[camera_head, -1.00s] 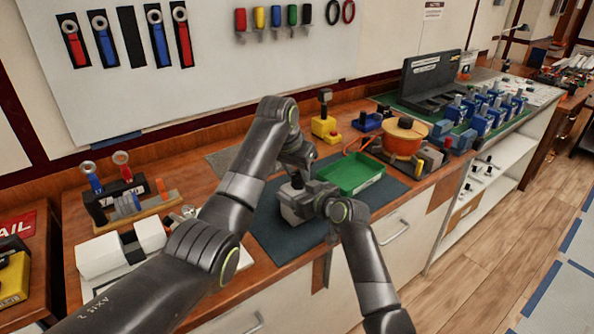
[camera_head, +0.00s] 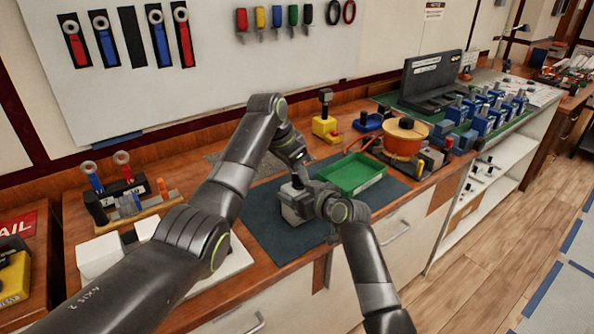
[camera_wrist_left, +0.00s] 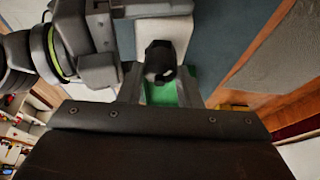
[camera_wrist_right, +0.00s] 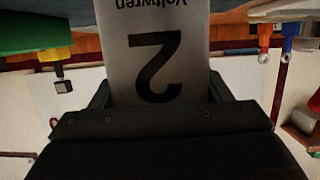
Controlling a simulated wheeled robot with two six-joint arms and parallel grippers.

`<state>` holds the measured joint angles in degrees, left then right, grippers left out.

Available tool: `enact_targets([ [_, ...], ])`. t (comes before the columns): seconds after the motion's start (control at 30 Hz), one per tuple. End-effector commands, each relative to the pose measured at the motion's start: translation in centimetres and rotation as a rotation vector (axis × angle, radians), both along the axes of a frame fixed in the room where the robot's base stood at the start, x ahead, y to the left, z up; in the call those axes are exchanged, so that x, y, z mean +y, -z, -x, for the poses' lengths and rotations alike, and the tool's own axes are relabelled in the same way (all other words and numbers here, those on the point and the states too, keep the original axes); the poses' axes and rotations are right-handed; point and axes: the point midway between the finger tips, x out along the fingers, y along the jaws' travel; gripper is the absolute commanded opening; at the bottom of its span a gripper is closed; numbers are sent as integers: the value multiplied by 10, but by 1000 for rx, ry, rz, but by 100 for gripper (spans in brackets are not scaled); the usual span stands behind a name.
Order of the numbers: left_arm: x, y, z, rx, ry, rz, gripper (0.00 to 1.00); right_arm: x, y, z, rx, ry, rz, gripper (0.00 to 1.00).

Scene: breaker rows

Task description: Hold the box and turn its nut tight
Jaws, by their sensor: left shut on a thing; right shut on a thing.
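The box (camera_head: 293,207) is pale grey and stands on the dark mat, partly hidden by my arms. In the right wrist view, its face (camera_wrist_right: 155,50) bears a large "2" and upside-down lettering. My right gripper (camera_head: 310,203) is shut on the box from the right, one finger on each side. The nut (camera_wrist_left: 160,62) is dark and sits on the box's top in the left wrist view. My left gripper (camera_wrist_left: 160,88) reaches down from above and is shut around the nut.
A green tray (camera_head: 368,181) lies right beside the box on the dark mat (camera_head: 270,237). An orange round container (camera_head: 403,142) and a yellow block (camera_head: 326,127) stand behind. Rack with tools (camera_head: 125,195) is at left. The mat's front is clear.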

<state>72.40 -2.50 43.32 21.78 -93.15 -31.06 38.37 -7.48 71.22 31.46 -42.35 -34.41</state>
Motion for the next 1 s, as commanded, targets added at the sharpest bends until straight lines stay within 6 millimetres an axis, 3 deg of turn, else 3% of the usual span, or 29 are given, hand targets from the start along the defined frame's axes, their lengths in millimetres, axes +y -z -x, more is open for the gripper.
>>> enact_targets([
  [0.1,1,-1,-1,-4,-2,0,9,0,0,0,1,0,1,34],
  [0.13,1,-1,-1,-4,-3,0,34,0,0,0,1,0,1,34],
  [0.2,1,-1,-1,-4,-3,0,41,0,0,0,1,0,1,34],
  [0.57,2,-6,1,-2,-4,1,41,0,0,0,1,0,0,34],
  [1.0,29,-84,19,-6,-4,0,41,0,0,0,1,0,0,34],
])
